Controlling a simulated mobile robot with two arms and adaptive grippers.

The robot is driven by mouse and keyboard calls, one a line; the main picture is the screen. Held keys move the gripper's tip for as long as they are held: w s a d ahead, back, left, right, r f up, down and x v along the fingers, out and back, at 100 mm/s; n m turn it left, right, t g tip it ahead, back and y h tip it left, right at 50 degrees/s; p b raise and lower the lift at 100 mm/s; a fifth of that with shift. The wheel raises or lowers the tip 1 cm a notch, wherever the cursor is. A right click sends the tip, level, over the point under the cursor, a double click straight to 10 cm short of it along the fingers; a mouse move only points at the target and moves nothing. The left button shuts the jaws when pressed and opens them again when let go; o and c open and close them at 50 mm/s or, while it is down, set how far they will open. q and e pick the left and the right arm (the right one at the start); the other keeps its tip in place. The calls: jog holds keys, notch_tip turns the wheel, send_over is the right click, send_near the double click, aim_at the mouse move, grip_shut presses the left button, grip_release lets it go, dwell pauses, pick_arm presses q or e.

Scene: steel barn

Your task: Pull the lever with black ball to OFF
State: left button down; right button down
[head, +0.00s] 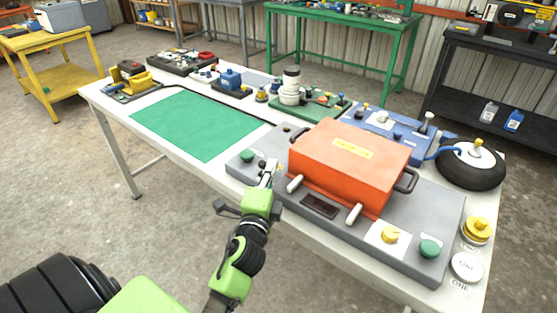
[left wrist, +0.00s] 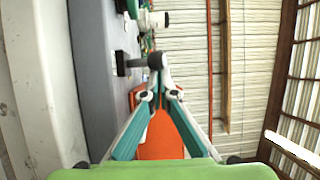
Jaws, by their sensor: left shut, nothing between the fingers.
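My left gripper (head: 268,172) is shut and empty over the left end of the grey panel (head: 440,215), left of the orange box (head: 345,158). In the left wrist view its closed fingertips (left wrist: 159,82) point at a short dark lever (left wrist: 140,62) with a rounded dark end. The lever stands out from the grey panel. Its rounded end is right at the fingertips; I cannot tell whether they touch. In the head view my gripper covers this spot, and no OFF marking is readable. My right gripper is not in view.
A green knob (head: 246,156) sits left of my gripper. White handles (head: 353,214), a yellow knob (head: 390,235) and another green knob (head: 430,248) are on the panel to the right. A flat green mat (head: 200,125) leaves the table's left part low and clear.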

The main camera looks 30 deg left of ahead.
pick_arm(q)
notch_tip(320, 180, up, 10)
dwell(0.5)
dwell(0.4)
